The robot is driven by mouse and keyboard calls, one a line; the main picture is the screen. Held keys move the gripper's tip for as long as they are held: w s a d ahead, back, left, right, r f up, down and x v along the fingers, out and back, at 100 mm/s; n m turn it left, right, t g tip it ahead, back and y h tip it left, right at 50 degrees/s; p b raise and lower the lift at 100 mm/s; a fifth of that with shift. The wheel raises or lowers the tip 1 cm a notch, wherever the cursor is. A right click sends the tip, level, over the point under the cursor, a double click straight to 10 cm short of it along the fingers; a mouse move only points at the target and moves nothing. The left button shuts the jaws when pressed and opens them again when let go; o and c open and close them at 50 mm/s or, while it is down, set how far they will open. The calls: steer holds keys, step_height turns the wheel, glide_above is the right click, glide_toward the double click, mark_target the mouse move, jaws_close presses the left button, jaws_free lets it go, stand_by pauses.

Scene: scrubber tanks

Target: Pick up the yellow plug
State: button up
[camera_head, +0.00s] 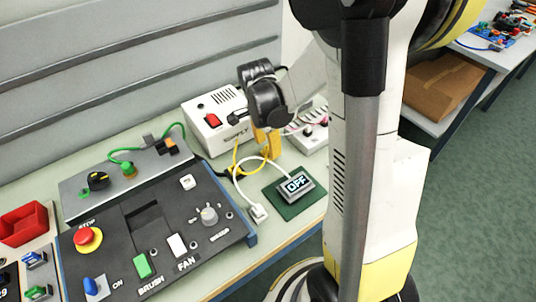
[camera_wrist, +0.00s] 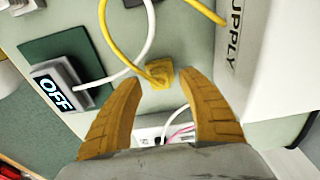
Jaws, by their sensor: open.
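The yellow plug (camera_wrist: 158,73) lies on the pale green bench top, with a yellow cable (camera_wrist: 116,40) running from it. In the wrist view it sits between and just beyond the tips of my gripper (camera_wrist: 160,84). The two yellow fingers are spread apart, with nothing held between them. In the head view my gripper (camera_head: 266,143) points down beside the white supply box (camera_head: 215,122). There the plug is hard to tell from the yellow fingers. Whether a finger touches the plug, I cannot tell.
A white cable (camera_wrist: 146,38) passes close to the plug. A green mat (camera_head: 290,203) with a display reading OFF (camera_head: 297,184) lies nearby. The supply box stands close to my right finger in the wrist view. A dark control panel (camera_head: 150,235) fills the front left.

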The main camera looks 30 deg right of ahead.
steer(key=shift+d+f, duration=0.1)
steer(key=shift+f, duration=0.8)
steer(key=shift+r, duration=0.1)
steer(key=shift+c, duration=0.5)
jaws_close()
steer(key=shift+r, duration=0.55)
steer(key=r+p, duration=0.1)
steer(key=r, duration=0.1)
steer(key=r+p, duration=0.1)
steer(key=r, duration=0.1)
steer(key=shift+s+d+p, duration=0.15)
steer(key=shift+s+p, duration=0.15)
steer(key=shift+s, duration=0.05)
steer(key=s+d+r+p, duration=0.3)
steer(key=s+r, duration=0.3)
steer(key=s, duration=0.4)
steer(key=shift+s+p, duration=0.2)
steer(key=shift+p, duration=0.2)
